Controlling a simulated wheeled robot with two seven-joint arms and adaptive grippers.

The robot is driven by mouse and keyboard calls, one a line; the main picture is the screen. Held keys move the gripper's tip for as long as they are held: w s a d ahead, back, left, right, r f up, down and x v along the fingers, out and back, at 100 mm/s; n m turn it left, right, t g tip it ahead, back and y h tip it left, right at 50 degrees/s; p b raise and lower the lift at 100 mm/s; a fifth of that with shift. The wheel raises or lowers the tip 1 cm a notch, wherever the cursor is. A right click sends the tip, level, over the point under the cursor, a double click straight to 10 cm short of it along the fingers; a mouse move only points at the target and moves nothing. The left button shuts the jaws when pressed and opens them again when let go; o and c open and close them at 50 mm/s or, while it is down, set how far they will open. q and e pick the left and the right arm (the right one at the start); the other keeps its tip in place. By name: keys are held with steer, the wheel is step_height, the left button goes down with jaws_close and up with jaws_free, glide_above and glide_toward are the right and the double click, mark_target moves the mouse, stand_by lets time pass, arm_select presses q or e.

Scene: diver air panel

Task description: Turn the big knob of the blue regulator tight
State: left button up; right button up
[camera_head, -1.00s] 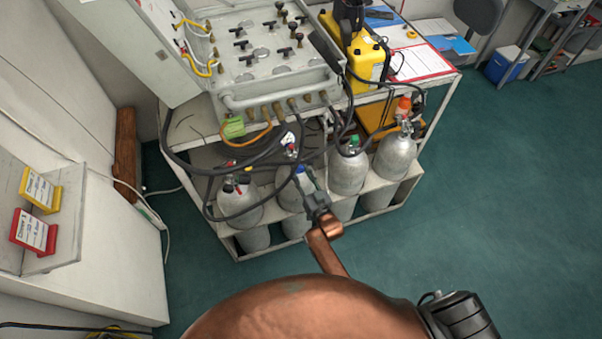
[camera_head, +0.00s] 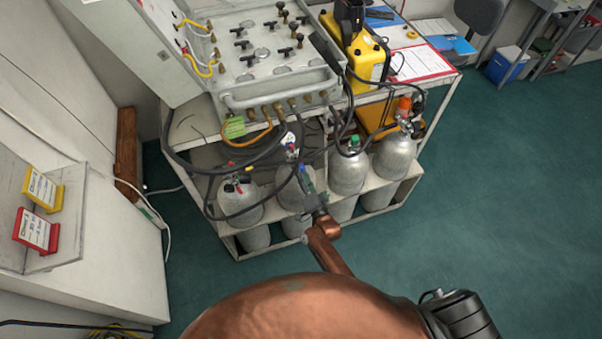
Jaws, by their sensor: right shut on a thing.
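My right gripper (camera_head: 306,184) reaches to the top of the second cylinder from the left (camera_head: 291,197) in the lower rack. A small blue part, which looks like the blue regulator (camera_head: 301,168), shows at its fingertips. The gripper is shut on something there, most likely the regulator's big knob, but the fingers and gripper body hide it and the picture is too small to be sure. My left gripper is not in view.
Black hoses (camera_head: 215,169) loop close to the gripper. The grey air panel (camera_head: 265,60) and yellow case (camera_head: 365,60) are above. Green floor in front is free.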

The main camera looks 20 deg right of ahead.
steer(key=shift+f+m, duration=0.15)
steer(key=shift+m, duration=0.35)
steer(key=o, duration=1.1)
steer(key=shift+s, duration=0.1)
steer(key=s, duration=0.8)
steer(key=s+d, duration=0.1)
steer(key=s, duration=0.3)
steer(key=shift+f, duration=0.35)
steer(key=shift+f, duration=0.1)
